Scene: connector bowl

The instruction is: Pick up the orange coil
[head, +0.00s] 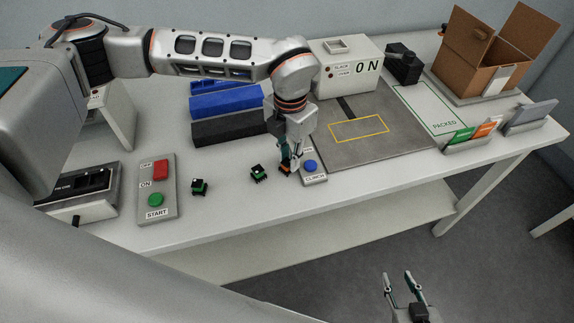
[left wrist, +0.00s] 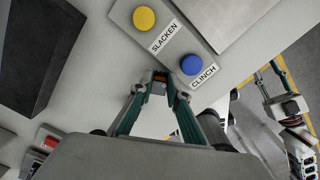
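The orange coil (head: 285,168) is a small dark and orange part near the table's front edge, just left of the button panel. It is mostly hidden by the fingers in the head view. My left gripper (head: 290,160) points down at it. In the left wrist view the coil (left wrist: 160,77) sits between the fingertips of the left gripper (left wrist: 160,86), which lean in on it from both sides. Whether it touches the table is unclear. My right gripper (head: 404,289) is open and empty, low in front of the table.
Two green-and-black parts (head: 258,173) (head: 199,187) lie to the left on the white table (head: 230,215). The CLINCH button panel (head: 314,175) is close beside the left gripper. Blue (head: 225,101) and black bins (head: 230,128) stand behind. A grey mat (head: 385,140) lies right.

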